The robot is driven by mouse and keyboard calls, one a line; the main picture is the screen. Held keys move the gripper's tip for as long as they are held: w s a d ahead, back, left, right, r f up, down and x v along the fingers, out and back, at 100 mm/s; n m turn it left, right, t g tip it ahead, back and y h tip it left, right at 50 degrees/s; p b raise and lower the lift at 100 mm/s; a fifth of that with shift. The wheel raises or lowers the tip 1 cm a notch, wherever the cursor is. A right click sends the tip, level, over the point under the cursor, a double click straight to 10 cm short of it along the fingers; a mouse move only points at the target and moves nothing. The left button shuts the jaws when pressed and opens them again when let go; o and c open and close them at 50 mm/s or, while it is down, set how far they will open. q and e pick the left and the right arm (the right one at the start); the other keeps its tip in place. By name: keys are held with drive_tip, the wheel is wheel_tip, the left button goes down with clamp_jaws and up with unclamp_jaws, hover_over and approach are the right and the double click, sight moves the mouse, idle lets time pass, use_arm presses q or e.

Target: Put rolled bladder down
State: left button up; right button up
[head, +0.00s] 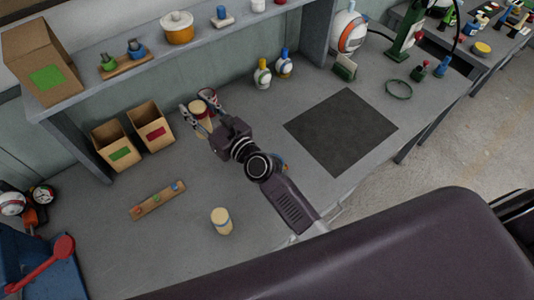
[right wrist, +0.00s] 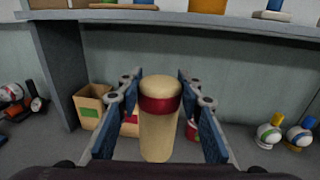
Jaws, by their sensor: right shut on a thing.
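My right gripper (head: 197,103) is shut on a rolled bladder (head: 201,122), a cream cylinder with a dark red band near its top. In the right wrist view the rolled bladder (right wrist: 160,130) stands upright between the two blue-padded fingers (right wrist: 158,120). A similar cream roll (head: 221,222) stands upright on the bench nearer to me, apart from the gripper. My left gripper is not in view.
Two cardboard bins, green-labelled (head: 117,145) and red-labelled (head: 151,127), stand left of the gripper. A wooden strip (head: 158,200) lies nearer. Two small bottles (head: 262,75) stand at the back. A dark mat (head: 341,130) lies bare at right. A shelf (head: 200,43) runs above the bench's back.

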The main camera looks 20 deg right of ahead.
drive_tip(key=shift+w+a+r, duration=0.15)
drive_tip(key=shift+w+r, duration=0.05)
drive_tip(key=shift+f, duration=0.2)
use_arm(q)
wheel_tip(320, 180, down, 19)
drive_tip(key=b, duration=1.9)
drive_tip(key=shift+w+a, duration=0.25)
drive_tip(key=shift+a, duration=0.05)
use_arm(e)
wheel_tip(320, 180, down, 20)
drive_tip(key=shift+r, duration=0.15)
drive_tip(key=shift+s, duration=0.1)
drive_tip(key=shift+b, duration=0.35)
drive_tip(key=o, duration=1.3)
drive_tip(key=shift+f, duration=0.2)
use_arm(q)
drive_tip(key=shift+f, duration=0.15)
use_arm(e)
drive_tip(key=shift+o, duration=0.2)
drive_tip(key=shift+r, duration=0.1)
